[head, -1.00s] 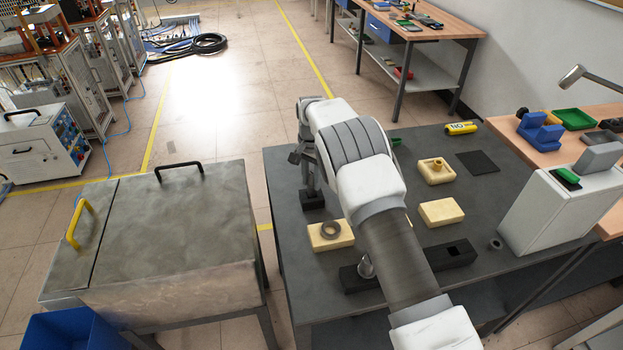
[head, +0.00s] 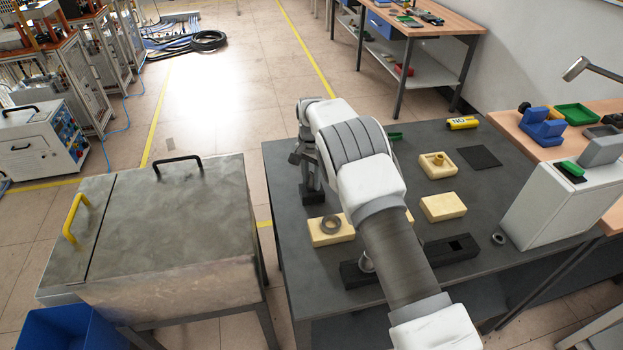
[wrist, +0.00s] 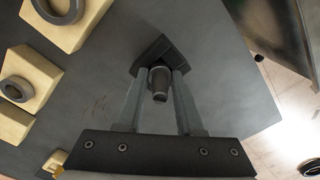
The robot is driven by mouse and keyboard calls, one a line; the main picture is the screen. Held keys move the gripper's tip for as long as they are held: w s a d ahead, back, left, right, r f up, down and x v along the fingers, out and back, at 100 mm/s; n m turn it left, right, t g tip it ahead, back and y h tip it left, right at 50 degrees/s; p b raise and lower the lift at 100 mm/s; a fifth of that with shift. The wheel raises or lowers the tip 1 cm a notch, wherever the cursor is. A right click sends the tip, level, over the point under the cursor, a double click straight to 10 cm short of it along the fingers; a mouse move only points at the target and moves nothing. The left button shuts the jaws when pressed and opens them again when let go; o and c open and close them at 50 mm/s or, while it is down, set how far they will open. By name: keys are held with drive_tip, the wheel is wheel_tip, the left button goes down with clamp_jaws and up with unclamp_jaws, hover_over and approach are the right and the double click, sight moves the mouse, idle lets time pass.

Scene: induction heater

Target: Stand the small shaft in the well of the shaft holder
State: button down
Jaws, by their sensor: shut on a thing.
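My gripper (head: 311,186) is at the left part of the grey table, low over a small dark block (head: 313,197). In the wrist view its two fingers (wrist: 159,76) are shut on the small shaft (wrist: 160,84), a grey stepped cylinder with its end toward the camera. The dark block (wrist: 149,52) shows just behind the fingertips; I cannot tell whether the shaft's lower end is in it.
A cream block (head: 322,239) bears a grey ring (head: 331,225). A loose ring (head: 498,239) lies by the white heater box (head: 545,212). A steel cabinet (head: 175,225) stands left.

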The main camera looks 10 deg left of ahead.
drive_tip(key=shift+c, duration=2.3)
unclamp_jaws()
wheel_tip(320, 180, up, 17)
drive_tip(key=shift+r, duration=0.2)
